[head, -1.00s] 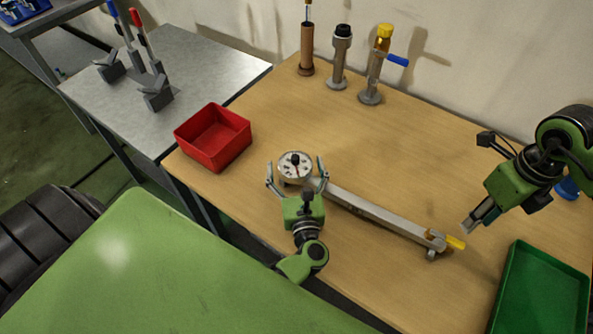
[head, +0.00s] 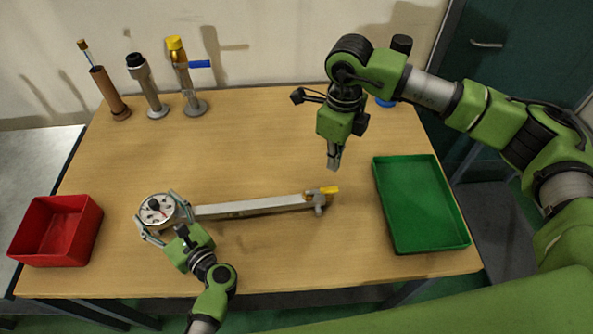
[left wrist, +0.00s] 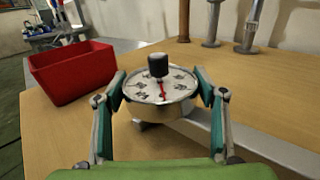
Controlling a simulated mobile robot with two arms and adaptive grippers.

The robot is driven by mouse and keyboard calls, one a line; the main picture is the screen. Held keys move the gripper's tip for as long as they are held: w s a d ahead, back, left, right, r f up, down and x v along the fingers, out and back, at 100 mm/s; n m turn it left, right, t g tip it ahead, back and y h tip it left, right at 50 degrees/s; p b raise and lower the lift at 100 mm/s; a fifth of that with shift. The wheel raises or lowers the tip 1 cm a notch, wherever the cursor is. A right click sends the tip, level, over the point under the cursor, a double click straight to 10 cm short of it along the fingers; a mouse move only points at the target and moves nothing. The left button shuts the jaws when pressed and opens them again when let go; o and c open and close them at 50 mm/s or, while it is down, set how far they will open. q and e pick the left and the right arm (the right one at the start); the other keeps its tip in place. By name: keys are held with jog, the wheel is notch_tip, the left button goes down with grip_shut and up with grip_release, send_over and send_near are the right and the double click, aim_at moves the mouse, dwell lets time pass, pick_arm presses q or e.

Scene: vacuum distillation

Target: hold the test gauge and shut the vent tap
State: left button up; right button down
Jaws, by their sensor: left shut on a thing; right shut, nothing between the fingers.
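The test gauge (head: 156,208) is a round white dial with a red needle and a dark knob on top. It sits at the left end of a long grey bar (head: 250,206) on the wooden table. My left gripper (head: 160,218) has its fingers on both sides of the gauge and is shut on it; the left wrist view also shows the gauge (left wrist: 158,88) between the fingers. The vent tap (head: 322,192), with a yellow lever, is at the bar's right end. My right gripper (head: 333,165) is shut and empty, pointing down above and just behind the tap, apart from it.
A red bin (head: 58,232) stands at the left and a green tray (head: 425,205) at the right. A brown tube (head: 108,92), a black-capped fitting (head: 147,85) and a yellow-capped valve with blue handle (head: 186,78) stand at the back left.

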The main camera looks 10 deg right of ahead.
aim_at(322, 190)
jog(key=w+n+g, duration=0.1)
jog(key=w+n, duration=0.3)
jog(key=n, duration=0.9)
jog(key=w+n+g, duration=0.1)
jog(key=w+n, duration=0.4)
jog(key=n, duration=0.8)
jog(key=shift+w+r+g, duration=0.15)
jog(key=shift+g, duration=0.25)
jog(key=shift+d, duration=0.15)
jog(key=x, duration=1)
jog(key=shift+s, duration=2.05)
